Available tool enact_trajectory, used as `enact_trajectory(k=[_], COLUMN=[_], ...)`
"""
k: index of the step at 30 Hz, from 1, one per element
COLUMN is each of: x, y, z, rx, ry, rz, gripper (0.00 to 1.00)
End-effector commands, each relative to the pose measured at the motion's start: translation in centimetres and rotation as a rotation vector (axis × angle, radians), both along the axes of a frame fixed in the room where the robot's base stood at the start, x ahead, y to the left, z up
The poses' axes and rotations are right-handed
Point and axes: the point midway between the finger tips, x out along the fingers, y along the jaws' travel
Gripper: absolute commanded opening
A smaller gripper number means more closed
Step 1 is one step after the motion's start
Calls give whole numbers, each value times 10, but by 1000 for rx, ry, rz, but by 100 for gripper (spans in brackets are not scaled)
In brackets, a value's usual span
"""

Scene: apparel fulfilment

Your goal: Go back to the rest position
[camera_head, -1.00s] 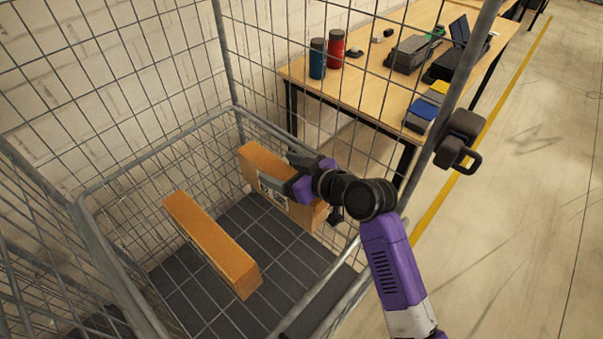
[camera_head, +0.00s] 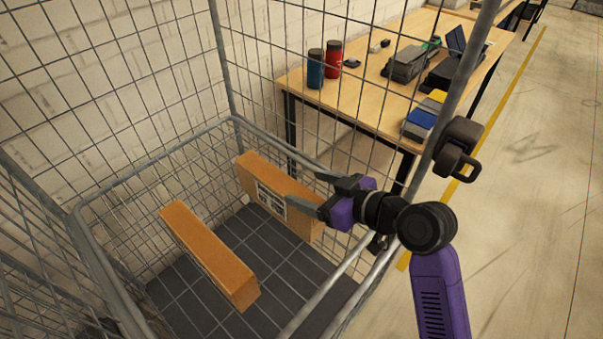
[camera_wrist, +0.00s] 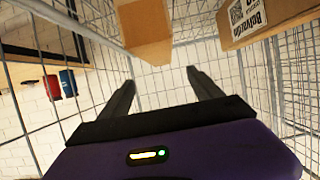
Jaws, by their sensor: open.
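My gripper (camera_head: 304,190) is open and empty at the right side of the wire cage (camera_head: 233,119). Its two dark fingers point left, near the labelled cardboard box (camera_head: 273,196). In the wrist view my gripper (camera_wrist: 162,86) has its fingers spread with nothing between them. The labelled box leans against the cage's back right side. A second cardboard box (camera_head: 208,252) stands on the dark cage floor to its left. In the wrist view the labelled box (camera_wrist: 262,17) is at the upper right and the plain box (camera_wrist: 146,30) at the top middle.
A wooden table (camera_head: 360,96) stands behind the cage, with a blue bottle (camera_head: 315,69), a red bottle (camera_head: 333,60) and several devices on it. The cage's right post (camera_head: 457,95) and top rail are close to my arm. The floor (camera_head: 540,200) at the right is clear.

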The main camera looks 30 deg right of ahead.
Motion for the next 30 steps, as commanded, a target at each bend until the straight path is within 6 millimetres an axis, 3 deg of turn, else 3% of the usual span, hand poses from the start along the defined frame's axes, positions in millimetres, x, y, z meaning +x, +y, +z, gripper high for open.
enact_trajectory(k=[8,14,17,23,30], x=[2,16,9,-28,-101], y=[-2,-30,-44,-54,-41], z=[3,34,42,36,22], rx=[20,64,83,109,109], ry=[-7,-124,-185,-273,-345], rz=[-17,-163,-257,-398,-480], gripper=[74,74,74,74,74])
